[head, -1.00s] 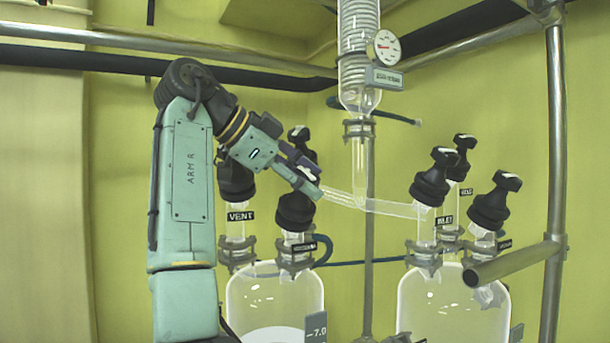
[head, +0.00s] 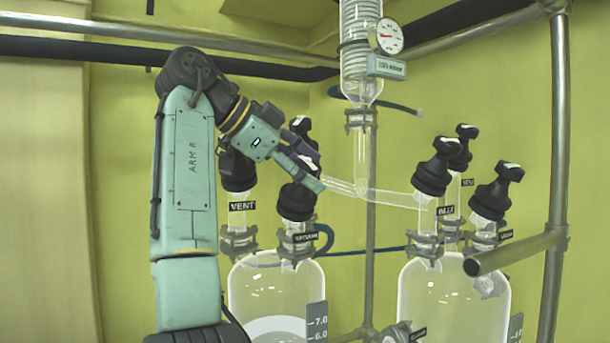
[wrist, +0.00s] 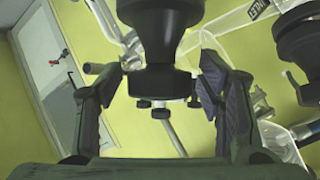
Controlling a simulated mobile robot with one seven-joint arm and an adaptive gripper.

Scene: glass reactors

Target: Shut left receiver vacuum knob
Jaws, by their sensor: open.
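The left receiver (head: 255,275) is a clear glass vessel with black-topped valves. Its front right valve has a black knob (head: 297,203) above a small dark label too blurred to read surely; this appears to be the vacuum knob. My gripper (head: 315,172) is open at the upper part of this knob and hides its handle in the head view. In the wrist view, a black knob (wrist: 160,48) stands between my two spread fingers, with gaps visible on both sides lower down. Whether either finger touches it I cannot tell.
The knob marked VENT (head: 238,172) stands close on the left, and another black knob (head: 300,126) rises behind my gripper. A glass tube (head: 375,192) runs right towards the right receiver (head: 455,300) with its black knobs. A metal rail (head: 515,252) juts out at right.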

